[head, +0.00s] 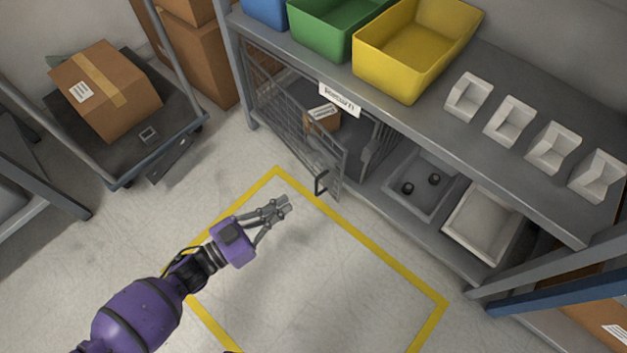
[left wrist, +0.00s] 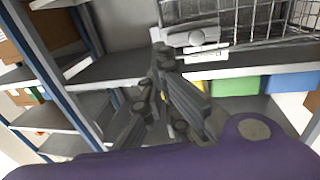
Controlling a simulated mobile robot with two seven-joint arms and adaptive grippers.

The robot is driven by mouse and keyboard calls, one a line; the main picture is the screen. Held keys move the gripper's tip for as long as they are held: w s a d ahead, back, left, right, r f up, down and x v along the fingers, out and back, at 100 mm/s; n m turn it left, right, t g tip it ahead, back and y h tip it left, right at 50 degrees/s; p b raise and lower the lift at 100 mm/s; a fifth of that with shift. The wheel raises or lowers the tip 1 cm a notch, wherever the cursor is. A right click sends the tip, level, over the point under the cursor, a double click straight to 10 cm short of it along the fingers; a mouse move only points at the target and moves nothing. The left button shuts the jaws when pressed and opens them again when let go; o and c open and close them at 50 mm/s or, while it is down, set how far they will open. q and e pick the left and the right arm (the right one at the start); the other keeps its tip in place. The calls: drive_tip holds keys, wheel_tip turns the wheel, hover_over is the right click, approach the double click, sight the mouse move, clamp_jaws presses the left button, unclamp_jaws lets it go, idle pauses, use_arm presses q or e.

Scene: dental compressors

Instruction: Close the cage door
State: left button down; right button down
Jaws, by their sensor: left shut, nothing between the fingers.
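The wire-mesh cage door (head: 297,118) is under the shelf, below the "Return" label. It stands ajar, its free edge swung out from the cage front, with a black handle (head: 321,182) at that edge. A small carton (head: 325,118) shows behind the mesh inside the cage. My left gripper (head: 284,204) is shut and empty, to the left of and apart from the handle in the head view. In the left wrist view its dark fingers (left wrist: 160,58) stand in front of the shelf, with wire mesh (left wrist: 255,22) at the upper right. My right gripper is not in view.
Blue, green (head: 325,25) and yellow (head: 415,50) bins and several small white holders stand on the shelf top (head: 430,120). A grey tray (head: 425,185) and a white bin (head: 485,222) sit below. A cart (head: 125,165) with a box stands left. The yellow-marked floor (head: 320,270) is clear.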

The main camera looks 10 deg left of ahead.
use_arm(q)
drive_tip(key=b+x, duration=0.4)
drive_tip(key=x, duration=1)
drive_tip(key=shift+w+a, duration=0.1)
